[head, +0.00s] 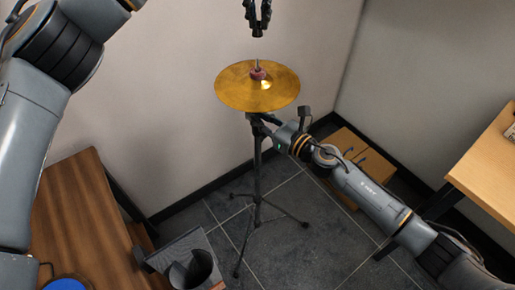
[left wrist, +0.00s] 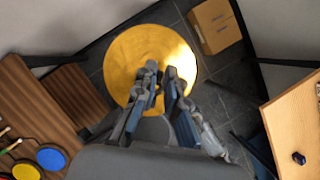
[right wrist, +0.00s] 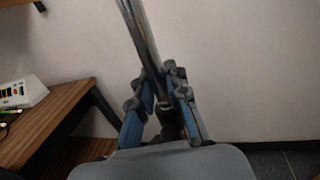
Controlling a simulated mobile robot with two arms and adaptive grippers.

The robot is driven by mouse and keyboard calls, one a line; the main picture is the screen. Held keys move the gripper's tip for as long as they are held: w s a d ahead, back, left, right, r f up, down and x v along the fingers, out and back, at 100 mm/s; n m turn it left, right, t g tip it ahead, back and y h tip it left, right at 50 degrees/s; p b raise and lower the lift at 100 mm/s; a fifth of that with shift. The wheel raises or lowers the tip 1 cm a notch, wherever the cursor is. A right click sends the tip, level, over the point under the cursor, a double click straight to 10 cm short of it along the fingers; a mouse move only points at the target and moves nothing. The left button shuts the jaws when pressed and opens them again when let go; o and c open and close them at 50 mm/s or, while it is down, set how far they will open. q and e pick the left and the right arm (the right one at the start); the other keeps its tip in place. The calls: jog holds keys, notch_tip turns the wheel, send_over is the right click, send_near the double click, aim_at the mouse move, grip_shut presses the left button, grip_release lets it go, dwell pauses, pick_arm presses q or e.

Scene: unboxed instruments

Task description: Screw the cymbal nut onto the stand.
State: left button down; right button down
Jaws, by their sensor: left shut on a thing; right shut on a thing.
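The gold cymbal (head: 235,92) lies on the stand (head: 257,160), with a reddish felt (head: 258,75) at its centre and the bare metal rod tip (head: 257,63) rising above. My left gripper (head: 257,30) is above the rod, apart from it, pointing down and shut on a small dark piece, apparently the cymbal nut (head: 257,34). In the left wrist view its fingers (left wrist: 161,85) are over the cymbal (left wrist: 122,65); the nut is hard to make out there. My right gripper (right wrist: 163,100) is shut around the stand's pole (right wrist: 140,35), below the cymbal; the cymbal partly hides it in the head view.
A brown wooden table (head: 75,200) stands at the left with a dark cup-like item (head: 195,268) near it. A light wooden table (head: 490,165) is at the right. Cardboard boxes (head: 365,155) lie on the floor behind the stand. Walls close the back.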

pick_arm(q)
jog(key=shift+w+a+f, duration=0.15)
jog(key=shift+f, duration=2.4)
jog(key=shift+f, duration=0.1)
jog(key=shift+d+f, duration=0.2)
jog(key=shift+f, duration=0.5)
jog(key=shift+s, duration=0.2)
jog(key=shift+f, duration=0.6)
